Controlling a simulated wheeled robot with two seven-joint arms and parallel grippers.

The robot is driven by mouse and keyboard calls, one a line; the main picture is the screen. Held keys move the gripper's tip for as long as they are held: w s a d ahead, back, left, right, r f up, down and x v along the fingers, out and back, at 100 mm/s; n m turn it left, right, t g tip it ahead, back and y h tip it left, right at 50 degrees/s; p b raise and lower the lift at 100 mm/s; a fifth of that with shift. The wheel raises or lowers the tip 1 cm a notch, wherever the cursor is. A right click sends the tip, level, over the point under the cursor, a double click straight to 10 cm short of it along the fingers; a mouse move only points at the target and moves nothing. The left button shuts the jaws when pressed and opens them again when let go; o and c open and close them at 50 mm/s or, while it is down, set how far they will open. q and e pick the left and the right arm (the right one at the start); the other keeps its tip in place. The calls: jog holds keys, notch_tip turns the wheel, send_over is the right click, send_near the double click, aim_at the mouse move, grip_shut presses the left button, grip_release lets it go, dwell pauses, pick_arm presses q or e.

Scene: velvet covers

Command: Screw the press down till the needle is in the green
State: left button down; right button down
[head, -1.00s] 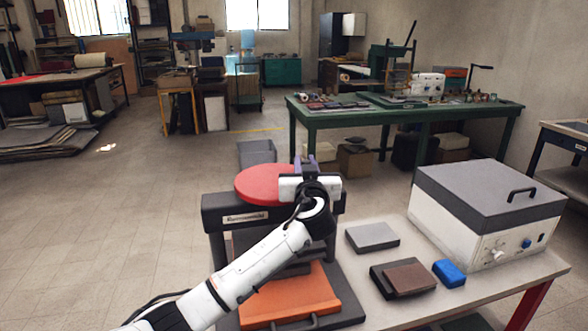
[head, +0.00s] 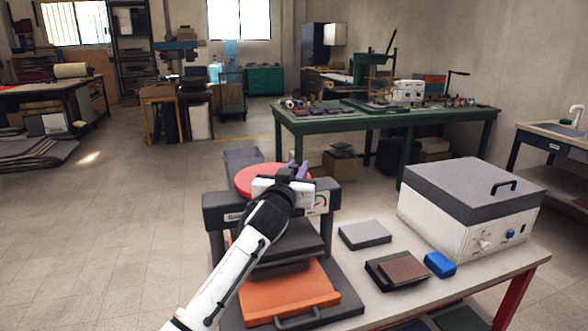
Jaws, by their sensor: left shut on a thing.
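The press stands at the near end of the light bench, with a dark crossbeam (head: 218,218) on posts. A red handwheel (head: 250,178) lies flat on top. My left gripper (head: 298,170) is shut at the wheel's right side, its purple fingertips upright; my white wrist hides the exact grip. A gauge (head: 321,203) with a pale face and coloured marks shows at the beam's right end; its needle is too small to read. Dark plates (head: 290,247) sit under the beam, above an orange tray with a handle (head: 288,293). My right gripper is not in view.
Right of the press lie a grey block (head: 365,235), a brown block on a dark one (head: 403,269) and a blue block (head: 440,264). A white box with a grey lid (head: 470,200) stands behind them. A green table (head: 350,122) is farther back.

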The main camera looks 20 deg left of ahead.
pick_arm(q)
jog(key=shift+s+d+f+h, duration=0.3)
jog(key=shift+d+f, duration=0.05)
jog(key=shift+d, duration=0.3)
jog(key=c, duration=1.7)
grip_release()
jog(key=shift+s, duration=0.1)
jog(key=shift+o, duration=0.4)
jog(key=shift+d+r, duration=0.15)
jog(key=shift+d, duration=0.05)
jog(key=shift+a+r, duration=0.15)
jog(key=shift+a, duration=0.15)
jog(key=s, duration=1)
jog(key=shift+s+d+b, duration=0.15)
jog(key=shift+d+b, duration=0.1)
jog(key=shift+b, duration=0.05)
jog(key=shift+c, duration=0.3)
